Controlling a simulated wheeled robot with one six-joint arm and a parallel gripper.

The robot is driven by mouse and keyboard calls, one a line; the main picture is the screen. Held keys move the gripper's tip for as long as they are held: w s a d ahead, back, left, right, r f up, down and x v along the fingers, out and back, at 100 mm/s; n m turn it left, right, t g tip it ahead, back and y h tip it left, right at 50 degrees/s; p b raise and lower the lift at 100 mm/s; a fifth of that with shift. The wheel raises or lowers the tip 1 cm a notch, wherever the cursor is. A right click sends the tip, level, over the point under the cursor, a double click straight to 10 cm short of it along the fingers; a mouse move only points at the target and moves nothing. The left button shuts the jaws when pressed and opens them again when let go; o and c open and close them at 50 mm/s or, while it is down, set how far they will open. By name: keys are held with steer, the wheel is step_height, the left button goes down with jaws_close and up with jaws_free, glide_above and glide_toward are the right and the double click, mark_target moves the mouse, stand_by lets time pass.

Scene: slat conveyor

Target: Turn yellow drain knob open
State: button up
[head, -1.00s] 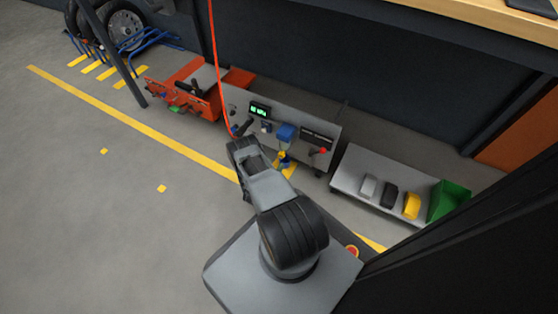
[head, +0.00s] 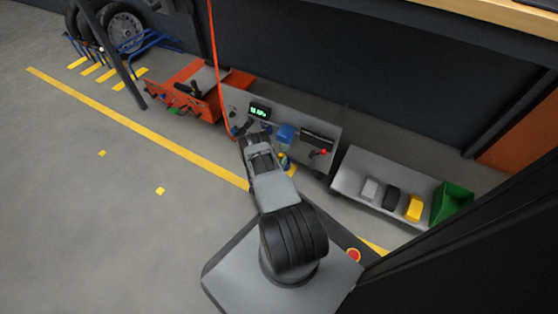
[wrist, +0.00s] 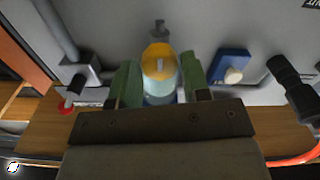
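The yellow drain knob (wrist: 159,60) is at the bottom of a filter with a pale blue bowl (wrist: 160,88), which appears upside down in the wrist view. In the head view the knob (head: 283,158) shows small, below the blue filter top (head: 286,133) and beside my arm. My gripper (wrist: 161,80) has its two green fingers on either side of the knob and bowl, with narrow gaps visible. It looks open; I cannot tell whether the fingertips reach the knob's depth. The gripper's dark body hides the filter's far part. In the head view my gripper (head: 256,138) is at the panel's front.
The grey panel (head: 238,100) carries a green display (head: 259,110) and a red-knobbed lever (head: 323,152). A red hose (head: 214,60) hangs left. Open floor lies left.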

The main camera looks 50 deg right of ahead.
steer(key=c, duration=0.6)
steer(key=shift+o, duration=0.2)
steer(key=shift+n, duration=0.3)
steer(key=n, duration=0.3)
steer(key=shift+n, duration=2)
steer(key=o, duration=0.9)
